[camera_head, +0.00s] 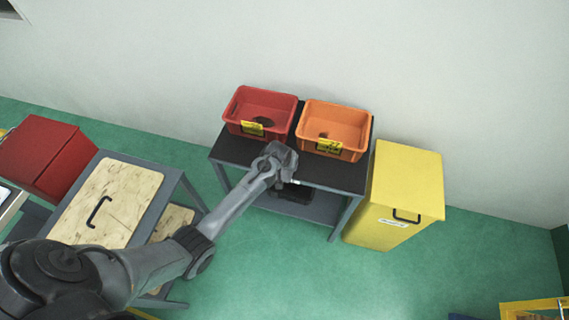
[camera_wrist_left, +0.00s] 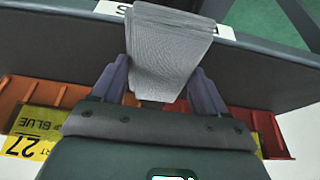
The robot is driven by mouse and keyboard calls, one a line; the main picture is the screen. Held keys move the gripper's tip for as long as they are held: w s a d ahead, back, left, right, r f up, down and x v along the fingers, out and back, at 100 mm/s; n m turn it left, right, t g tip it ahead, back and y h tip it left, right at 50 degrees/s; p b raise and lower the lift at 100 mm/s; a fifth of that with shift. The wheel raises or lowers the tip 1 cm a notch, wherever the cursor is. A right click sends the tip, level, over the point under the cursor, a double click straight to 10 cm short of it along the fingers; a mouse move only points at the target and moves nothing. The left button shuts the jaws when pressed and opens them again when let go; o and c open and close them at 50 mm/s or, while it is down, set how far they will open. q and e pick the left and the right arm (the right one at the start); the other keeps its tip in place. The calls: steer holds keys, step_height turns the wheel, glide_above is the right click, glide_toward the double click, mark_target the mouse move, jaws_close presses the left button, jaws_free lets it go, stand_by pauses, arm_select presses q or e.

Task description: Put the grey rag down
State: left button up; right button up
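The grey rag (camera_wrist_left: 165,50) is a folded, ribbed cloth between the two fingers of my left gripper (camera_wrist_left: 162,85) in the left wrist view. The fingers press against its sides, and it hangs out past their tips. In the head view my left gripper (camera_head: 275,160) is over the front part of the dark table top (camera_head: 335,174), in front of the two bins. The rag is hard to tell from the grey gripper there. I cannot tell whether the rag touches the table. My right gripper is not in view.
A red bin (camera_head: 240,113) and an orange bin (camera_head: 350,128), both with yellow labels, stand at the table's back. A dark object (camera_head: 292,193) lies on the lower shelf. A yellow cabinet (camera_head: 400,185) stands to the right, a wood-topped cart (camera_head: 125,185) and red box (camera_head: 40,155) left.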

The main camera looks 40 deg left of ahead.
arm_select(q)
steer(key=o, duration=0.4)
steer(key=shift+s+r, duration=0.1)
steer(key=shift+r, duration=0.4)
steer(key=p+v, duration=0.3)
steer(key=v, duration=0.7)
steer(key=s+d+r+m, duration=0.2)
steer(key=s+d, duration=0.2)
steer(key=s, duration=0.4)
steer(key=s+d+r+m+h, duration=0.1)
steer(key=s+d, duration=0.3)
steer(key=s, duration=0.5)
steer(key=s+d+r+m+h, duration=0.1)
steer(key=s+d+r+m, duration=0.2)
steer(key=s, duration=0.6)
steer(key=shift+s+d+r+m+g, duration=0.15)
steer(key=shift+d+r+m+g, duration=0.2)
steer(key=shift+d, duration=0.5)
steer(key=shift+r, duration=0.15)
